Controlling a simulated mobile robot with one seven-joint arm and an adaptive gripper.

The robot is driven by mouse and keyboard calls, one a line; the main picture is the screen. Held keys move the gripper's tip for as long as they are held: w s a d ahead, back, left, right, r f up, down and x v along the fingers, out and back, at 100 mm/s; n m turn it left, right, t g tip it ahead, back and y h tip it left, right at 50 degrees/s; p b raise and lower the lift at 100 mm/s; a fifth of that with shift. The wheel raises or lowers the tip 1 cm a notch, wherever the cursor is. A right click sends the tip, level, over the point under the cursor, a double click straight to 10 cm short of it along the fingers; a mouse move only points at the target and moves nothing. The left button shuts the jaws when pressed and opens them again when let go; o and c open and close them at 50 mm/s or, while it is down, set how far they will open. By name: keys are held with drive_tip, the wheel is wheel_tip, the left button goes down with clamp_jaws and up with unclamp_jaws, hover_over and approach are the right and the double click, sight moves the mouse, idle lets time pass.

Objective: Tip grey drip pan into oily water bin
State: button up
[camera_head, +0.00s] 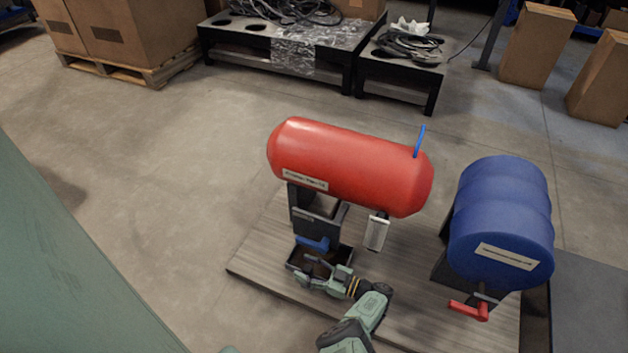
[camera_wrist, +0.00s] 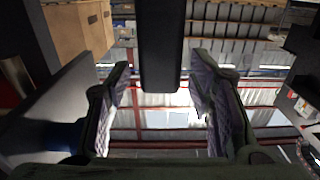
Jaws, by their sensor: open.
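A dark, shallow open tray (camera_head: 291,263) with brownish contents sits on the wooden platform below the red tank, in the head view. I cannot tell whether it is the grey drip pan or the oily water bin. My gripper (camera_head: 312,270) is at the tray's front side, overlapping it in the picture; contact cannot be told. In the wrist view my gripper (camera_wrist: 160,88) is open, its fingers wide apart. A dark bar (camera_wrist: 161,45) comes down from the top between them; what it belongs to is unclear. No bin is clearly identifiable.
The red tank (camera_head: 345,165) lies on dark supports over the wooden platform (camera_head: 260,260). A blue part (camera_head: 312,243) is just above the tray, and a pale grey piece (camera_head: 376,232) stands to its right.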

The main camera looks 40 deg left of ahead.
clamp_jaws()
idle(0.6)
idle(0.5)
